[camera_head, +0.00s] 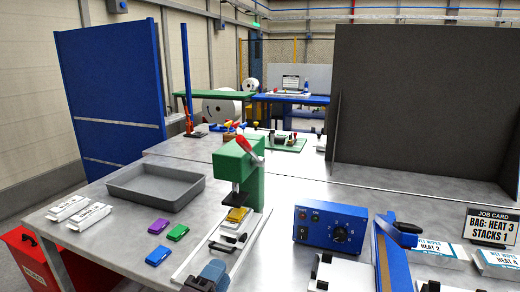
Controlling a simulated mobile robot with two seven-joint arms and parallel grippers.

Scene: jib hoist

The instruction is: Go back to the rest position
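My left gripper (328,273) shows as a white body with dark parts at the bottom edge, just in front of the blue control box (330,228). Its fingers are not clear, so I cannot tell whether it is open or shut. A similar white and dark part, seemingly my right gripper (438,286), is cut off by the bottom edge, right of the blue bar sealer (390,250). Its fingers are hidden too. I see nothing held in either one.
A green press (238,175) with a red lever stands mid-table. Left of it are a grey tray (155,186), white packets (82,214), and purple, green and blue pieces (158,226). A job card (491,226) and wipes packs (437,250) lie right. A dark panel (430,95) stands behind.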

